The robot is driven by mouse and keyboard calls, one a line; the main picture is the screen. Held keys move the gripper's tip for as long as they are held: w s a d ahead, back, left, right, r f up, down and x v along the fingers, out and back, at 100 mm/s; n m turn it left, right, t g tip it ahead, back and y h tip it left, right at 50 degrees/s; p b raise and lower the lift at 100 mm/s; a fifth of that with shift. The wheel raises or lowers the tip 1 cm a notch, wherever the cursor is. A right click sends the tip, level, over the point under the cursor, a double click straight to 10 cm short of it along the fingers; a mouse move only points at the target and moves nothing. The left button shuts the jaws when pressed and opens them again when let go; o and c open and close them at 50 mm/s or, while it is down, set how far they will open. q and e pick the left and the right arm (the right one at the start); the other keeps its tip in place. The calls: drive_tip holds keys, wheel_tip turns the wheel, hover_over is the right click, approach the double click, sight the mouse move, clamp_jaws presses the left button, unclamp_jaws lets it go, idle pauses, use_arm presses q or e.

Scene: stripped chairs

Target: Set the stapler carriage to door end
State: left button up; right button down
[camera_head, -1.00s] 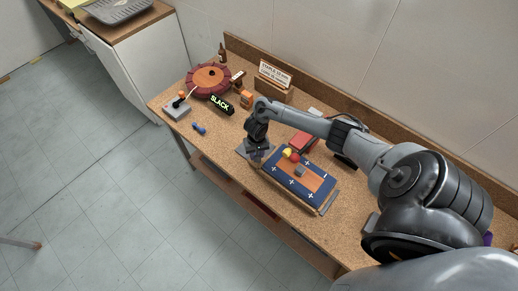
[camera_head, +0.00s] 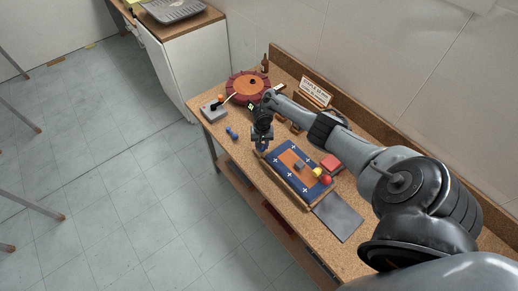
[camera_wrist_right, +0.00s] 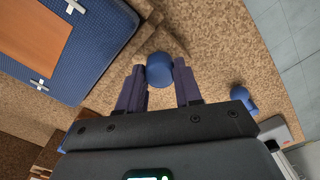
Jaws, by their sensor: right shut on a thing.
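The carriage (camera_head: 281,154) is a blue padded board with an orange panel and white crosses. It lies on the bench, with a bare grey plate (camera_head: 338,216) beyond its right end. My right gripper (camera_head: 263,146) is at the board's left end. In the right wrist view my right gripper (camera_wrist_right: 160,88) has its fingers on either side of a blue round knob (camera_wrist_right: 159,68) and is shut on it. The board's padded corner (camera_wrist_right: 110,28) is beside the knob. The knob's attachment is hard to make out. My left gripper is not in view.
A blue dumbbell-shaped item (camera_head: 232,134) and a grey joystick box (camera_head: 212,112) stand to the left. A dark red round piece (camera_head: 248,88) is behind them.

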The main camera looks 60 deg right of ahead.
drive_tip(key=shift+w, duration=0.1)
drive_tip(key=c, duration=1.1)
unclamp_jaws()
drive_tip(key=shift+d, duration=0.1)
drive_tip(key=o, duration=0.3)
drive_tip(key=shift+w, duration=0.15)
drive_tip(key=shift+o, duration=0.2)
drive_tip(key=shift+r+p, duration=0.35)
drive_tip(key=shift+r, duration=0.25)
wheel_tip(320, 180, up, 10)
drive_tip(key=p, duration=0.3)
drive_tip(key=shift+f, duration=0.2)
